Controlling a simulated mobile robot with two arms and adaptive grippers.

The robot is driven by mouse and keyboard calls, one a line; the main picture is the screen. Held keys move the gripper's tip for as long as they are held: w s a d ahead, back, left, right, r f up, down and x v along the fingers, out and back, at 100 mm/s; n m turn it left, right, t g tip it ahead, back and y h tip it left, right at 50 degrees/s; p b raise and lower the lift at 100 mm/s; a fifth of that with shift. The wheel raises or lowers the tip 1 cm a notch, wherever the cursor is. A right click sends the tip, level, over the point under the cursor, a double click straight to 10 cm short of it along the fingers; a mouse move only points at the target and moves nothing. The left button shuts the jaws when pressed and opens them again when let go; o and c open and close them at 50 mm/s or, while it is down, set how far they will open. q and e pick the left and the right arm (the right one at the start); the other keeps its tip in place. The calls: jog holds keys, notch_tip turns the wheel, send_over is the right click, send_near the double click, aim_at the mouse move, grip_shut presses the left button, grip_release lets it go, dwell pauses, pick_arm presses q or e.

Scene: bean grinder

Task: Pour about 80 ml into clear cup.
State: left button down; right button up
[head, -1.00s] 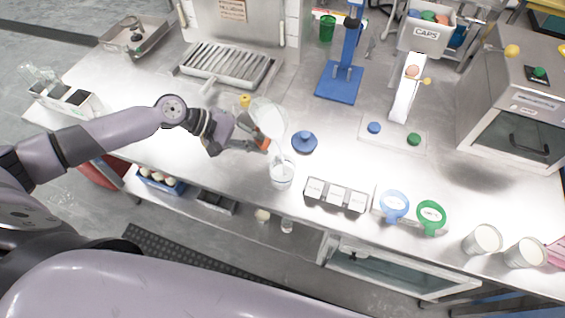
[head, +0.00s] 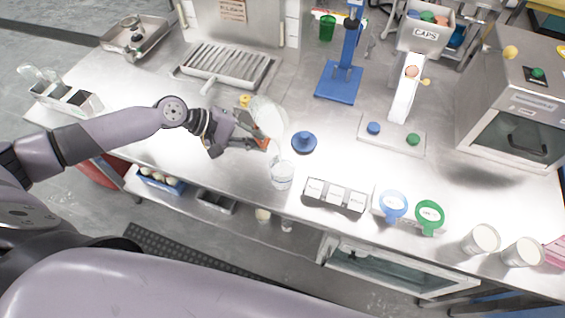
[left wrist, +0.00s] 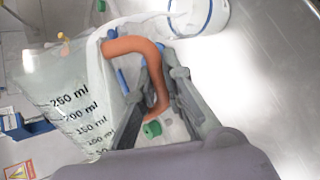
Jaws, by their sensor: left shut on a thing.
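The clear cup (head: 281,174) stands upright on the steel counter near its front edge. My left gripper (head: 262,146) is shut on the orange handle of a clear pitcher (head: 269,117), tilted with its mouth toward the cup. In the left wrist view the pitcher (left wrist: 70,95) shows dark ml marks, and the gripper (left wrist: 158,90) closes around its orange handle (left wrist: 135,46). I cannot tell the liquid level in the cup. My right gripper is not in view.
A blue lid with a knob (head: 304,142) lies just right of the pitcher. A row of labelled boxes (head: 336,195), blue and green rings (head: 430,216) and white cups (head: 481,240) stand along the front edge. A blue stand (head: 338,82) is behind.

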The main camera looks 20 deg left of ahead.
aim_at(261, 143)
pick_arm(q)
jog(key=shift+r, duration=0.1)
jog(key=shift+r+p, duration=0.1)
jog(key=shift+p, duration=0.7)
jog(key=f+b, duration=0.1)
jog(key=b, duration=0.1)
jog(key=shift+h+b, duration=0.3)
jog(key=shift+s+d+f+n+g+h+b, duration=0.2)
jog(key=shift+d+n+g+h+b, duration=0.1)
jog(key=shift+n, duration=0.1)
notch_tip(261, 143, up, 2)
jog(key=shift+s+d+r+n+g+h+p, duration=0.15)
jog(key=shift+n+g+h+p, duration=0.2)
jog(key=shift+p, duration=0.45)
jog(key=shift+s+d+r+n+g+h+p, duration=0.35)
jog(key=shift+s+r+n+h+p, duration=0.1)
jog(key=shift+h, duration=0.2)
jog(key=shift+f+h, duration=0.1)
jog(key=shift+h, duration=0.2)
jog(key=shift+b, duration=0.3)
